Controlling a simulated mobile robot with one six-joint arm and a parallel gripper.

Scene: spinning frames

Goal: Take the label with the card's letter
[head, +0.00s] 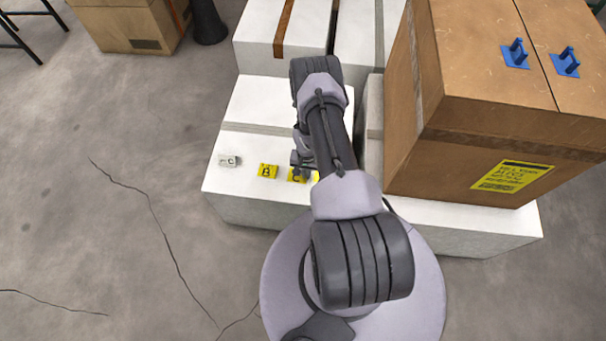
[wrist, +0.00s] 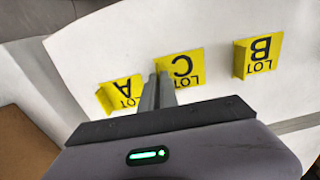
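A white card with the letter C (head: 230,160) lies at the left of the white box top in the head view. Three yellow labels lie in a row to its right. The B label (head: 267,171) is nearest the card; it also shows at the right of the wrist view (wrist: 259,57). The C label (wrist: 184,69) is in the middle, and the A label (wrist: 123,93) is at the left in the wrist view. My gripper (wrist: 161,78) is at the C label, its fingers close together on the label's raised left edge. In the head view my arm hides part of the labels.
A large brown carton (head: 455,150) stands close to the right of my arm, with blue hooks (head: 516,54) on top. White boxes (head: 285,40) stand behind.

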